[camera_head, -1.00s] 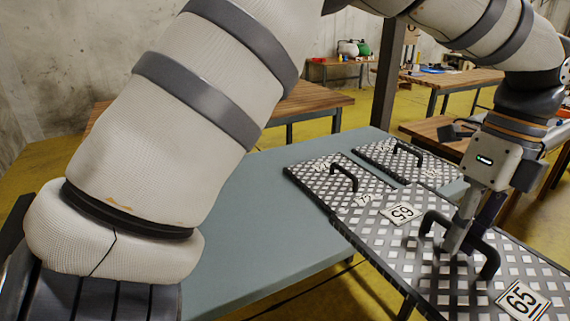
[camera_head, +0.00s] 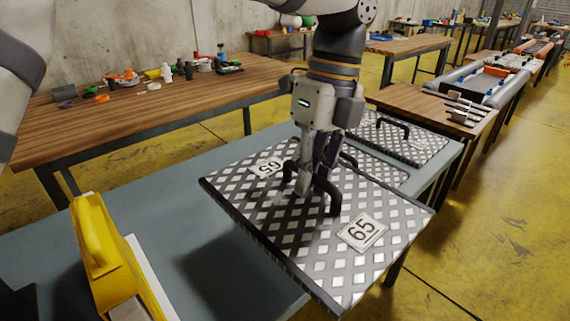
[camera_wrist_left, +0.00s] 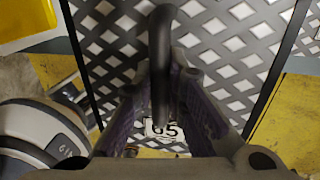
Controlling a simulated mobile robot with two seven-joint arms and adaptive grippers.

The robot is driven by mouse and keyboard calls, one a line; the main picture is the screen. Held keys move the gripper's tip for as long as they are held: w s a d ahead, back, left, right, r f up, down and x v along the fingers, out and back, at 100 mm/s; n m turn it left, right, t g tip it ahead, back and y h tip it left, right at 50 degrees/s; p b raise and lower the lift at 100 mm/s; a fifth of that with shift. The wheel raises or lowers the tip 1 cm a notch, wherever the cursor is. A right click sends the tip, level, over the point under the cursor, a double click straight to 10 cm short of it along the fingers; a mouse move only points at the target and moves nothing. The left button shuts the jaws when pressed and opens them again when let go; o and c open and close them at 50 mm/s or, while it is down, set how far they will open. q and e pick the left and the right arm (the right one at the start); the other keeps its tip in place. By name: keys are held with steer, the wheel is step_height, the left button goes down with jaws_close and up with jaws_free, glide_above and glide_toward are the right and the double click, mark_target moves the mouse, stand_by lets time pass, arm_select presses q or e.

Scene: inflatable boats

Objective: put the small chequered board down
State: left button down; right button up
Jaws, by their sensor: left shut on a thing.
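The chequered board (camera_head: 290,225), black and white diamonds with a dark rim, carries two "65" labels and a black arched handle (camera_head: 335,195). My left gripper (camera_head: 312,185) is shut on this handle. The board hangs roughly level above the grey-blue table (camera_head: 60,250), with a dark shadow beneath it. Its front right corner reaches past the table's edge. In the left wrist view, the gripper fingers (camera_wrist_left: 165,100) close on either side of the handle (camera_wrist_left: 160,60). My right gripper is not in view.
Two other chequered boards lie behind the held one: one farther back (camera_head: 418,148), one partly hidden (camera_head: 385,172). A yellow object (camera_head: 105,260) stands on the table at left. Bare table lies between it and the board. Wooden tables (camera_head: 130,115) stand behind.

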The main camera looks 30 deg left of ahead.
mark_target(268, 170)
arm_select(q)
steer(key=w+a+f, duration=0.1)
steer(key=a, duration=0.2)
steer(key=a+f, duration=0.2)
steer(key=a, duration=0.1)
steer(key=w+a+f, duration=0.1)
steer(key=a, duration=0.1)
steer(key=shift+w+a+f, duration=0.3)
steer(key=shift+a+f, duration=0.1)
steer(key=a+f, duration=0.1)
steer(key=f, duration=0.1)
steer(key=w+a+f, duration=0.1)
steer(key=a+f, duration=0.1)
steer(key=shift+b, duration=0.3)
steer(key=shift+a+f, duration=0.15)
steer(key=shift+a, duration=0.1)
steer(key=shift+w+a+f, duration=0.1)
steer(key=shift+a+f, duration=0.05)
steer(key=shift+f, duration=0.8)
steer(key=shift+w+a+f, duration=0.1)
steer(key=shift+f, duration=0.8)
steer(key=shift+s, duration=0.1)
steer(key=shift+f, duration=0.15)
steer(key=c, duration=1.6)
jaws_free()
steer(key=shift+c, duration=0.2)
